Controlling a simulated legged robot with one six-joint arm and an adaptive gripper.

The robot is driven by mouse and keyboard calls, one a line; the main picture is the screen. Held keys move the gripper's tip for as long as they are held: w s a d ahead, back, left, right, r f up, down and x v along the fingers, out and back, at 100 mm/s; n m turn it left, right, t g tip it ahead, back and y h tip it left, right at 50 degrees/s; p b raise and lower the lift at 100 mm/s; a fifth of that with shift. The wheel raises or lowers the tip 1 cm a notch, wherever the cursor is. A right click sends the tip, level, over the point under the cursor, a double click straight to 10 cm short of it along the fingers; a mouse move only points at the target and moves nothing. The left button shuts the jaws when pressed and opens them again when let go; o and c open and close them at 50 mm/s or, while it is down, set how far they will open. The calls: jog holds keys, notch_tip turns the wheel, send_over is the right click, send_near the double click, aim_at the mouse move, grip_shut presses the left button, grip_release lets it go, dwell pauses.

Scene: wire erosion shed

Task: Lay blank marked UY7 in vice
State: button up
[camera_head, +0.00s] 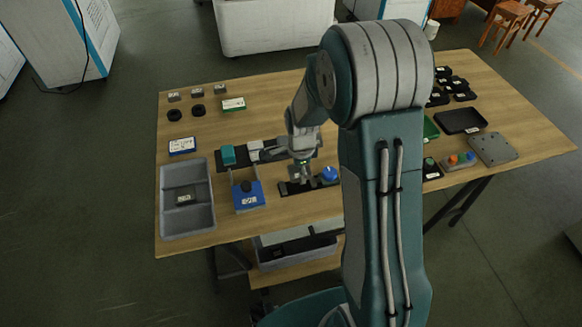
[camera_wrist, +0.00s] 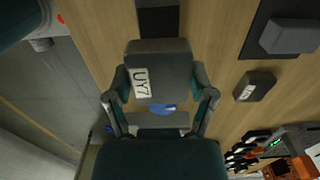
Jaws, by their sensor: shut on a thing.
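A dark grey blank marked UY7 (camera_wrist: 172,65) is held between the two fingers of my gripper (camera_wrist: 160,92), its white label facing the wrist camera. In the head view my gripper (camera_head: 299,176) hangs low over the table, close above a black base (camera_head: 296,187) with a blue knob (camera_head: 328,174) at its right. The blue also shows beyond the blank in the wrist view (camera_wrist: 162,107). A black rail with a teal block (camera_head: 228,154) and a grey block lies just left of the gripper. I cannot tell for certain which fixture is the vice, nor whether the blank touches anything.
A grey tray (camera_head: 165,210) holds one labelled blank (camera_head: 184,198). Small labelled blocks (camera_head: 197,93) and black rings (camera_head: 175,115) sit back left. My arm hides the table's middle right.

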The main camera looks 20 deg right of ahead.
aim_at(298, 186)
jog(key=shift+d+f, duration=0.75)
jog(key=shift+d, duration=0.05)
jog(key=shift+a+f, duration=0.9)
jog(key=shift+a, duration=0.25)
jog(key=shift+a+f, duration=0.25)
jog(key=shift+a, duration=0.15)
jog(key=shift+d, duration=1.15)
jog(key=shift+a, duration=0.6)
jog(key=shift+a, duration=0.45)
jog(key=shift+d, duration=0.75)
jog(key=shift+a, duration=0.2)
